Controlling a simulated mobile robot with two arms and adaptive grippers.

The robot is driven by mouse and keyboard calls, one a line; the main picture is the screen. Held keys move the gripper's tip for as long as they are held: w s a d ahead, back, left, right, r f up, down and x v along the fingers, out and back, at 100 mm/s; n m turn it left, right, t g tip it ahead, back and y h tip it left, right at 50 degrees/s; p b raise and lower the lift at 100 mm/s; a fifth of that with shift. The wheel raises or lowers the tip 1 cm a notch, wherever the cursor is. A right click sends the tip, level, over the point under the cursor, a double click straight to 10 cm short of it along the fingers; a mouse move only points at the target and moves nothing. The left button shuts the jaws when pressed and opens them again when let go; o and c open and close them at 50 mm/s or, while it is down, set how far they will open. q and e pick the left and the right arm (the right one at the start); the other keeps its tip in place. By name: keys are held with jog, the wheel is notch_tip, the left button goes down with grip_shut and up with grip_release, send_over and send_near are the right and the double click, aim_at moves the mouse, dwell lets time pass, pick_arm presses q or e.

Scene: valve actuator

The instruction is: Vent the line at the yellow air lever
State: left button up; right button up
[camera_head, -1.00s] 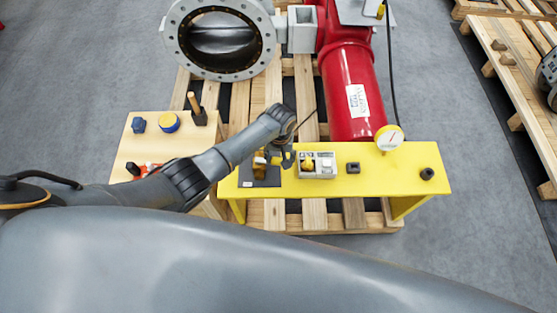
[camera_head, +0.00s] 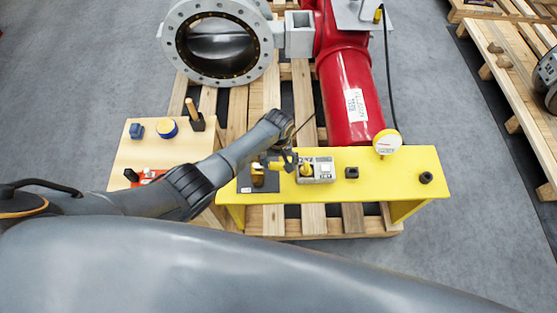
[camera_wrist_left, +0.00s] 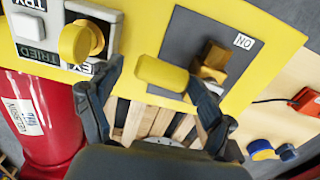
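The yellow air lever (camera_wrist_left: 162,73) sticks out sideways from a brass valve (camera_wrist_left: 212,62) on a dark grey plate (camera_wrist_left: 190,32). In the head view the brass valve (camera_head: 258,176) is at the left end of the yellow bench. My left gripper (camera_wrist_left: 155,76) is open, with its fingers on either side of the lever. A gap shows at the left finger; the right fingertip is close to the lever, and I cannot tell whether it touches. In the head view my left gripper (camera_head: 285,161) partly hides the lever. My right gripper is not in view.
A grey box with a yellow knob (camera_head: 307,170) and a white button stands just right of the lever. A pressure gauge (camera_head: 387,142) and the red actuator (camera_head: 348,90) are behind the yellow bench (camera_head: 400,172). A wooden board (camera_head: 135,155) with loose parts lies left.

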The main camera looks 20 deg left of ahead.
pick_arm(q)
jog(key=shift+w, duration=0.1)
jog(key=shift+a+r, duration=0.1)
jog(key=shift+r, duration=0.4)
notch_tip(320, 180, up, 11)
dwell(0.3)
